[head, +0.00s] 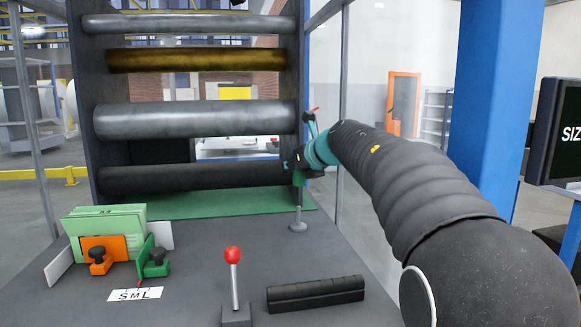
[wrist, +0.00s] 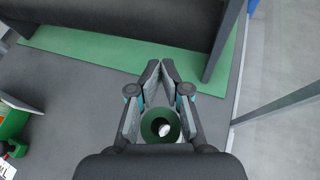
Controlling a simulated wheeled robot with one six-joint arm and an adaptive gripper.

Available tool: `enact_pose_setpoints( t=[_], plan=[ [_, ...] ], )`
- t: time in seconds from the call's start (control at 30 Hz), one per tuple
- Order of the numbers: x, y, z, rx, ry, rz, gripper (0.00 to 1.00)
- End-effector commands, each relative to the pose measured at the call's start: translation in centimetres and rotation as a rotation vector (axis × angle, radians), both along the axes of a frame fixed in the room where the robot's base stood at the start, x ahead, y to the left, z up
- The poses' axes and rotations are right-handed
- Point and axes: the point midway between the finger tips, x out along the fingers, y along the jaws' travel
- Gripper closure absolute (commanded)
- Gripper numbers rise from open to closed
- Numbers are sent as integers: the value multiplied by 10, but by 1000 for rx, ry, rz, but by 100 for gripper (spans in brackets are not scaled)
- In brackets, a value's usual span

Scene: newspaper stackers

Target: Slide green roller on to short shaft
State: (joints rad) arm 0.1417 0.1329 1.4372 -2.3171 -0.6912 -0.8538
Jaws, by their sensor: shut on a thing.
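The green roller (wrist: 147,124) is a hollow green ring in the wrist view, held between the fingers of my gripper (wrist: 160,72). My gripper (head: 297,164) is shut on it, and a little of the green roller (head: 299,179) shows below the fingers in the head view. The short shaft (head: 298,206) is a thin silver upright rod on a round base on the grey table. It stands directly below the roller. In the wrist view a pale shaft end (wrist: 163,130) shows inside the roller's hole, toward its lower right.
A black horizontal roller (head: 190,177) and a dark side panel stand behind my gripper. A red-knobbed lever (head: 233,256) and a black ridged block (head: 316,293) are in front. Green cards (head: 105,222) with orange and green clamps are at left.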

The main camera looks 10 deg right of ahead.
Motion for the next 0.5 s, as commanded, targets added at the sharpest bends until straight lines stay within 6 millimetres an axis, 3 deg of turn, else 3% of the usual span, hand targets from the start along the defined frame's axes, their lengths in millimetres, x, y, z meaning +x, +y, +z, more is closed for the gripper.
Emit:
enact_pose_setpoints(
  t=[0.5],
  plan=[
    [0, 1, -39, 1, -1, 1, 100]
  ],
)
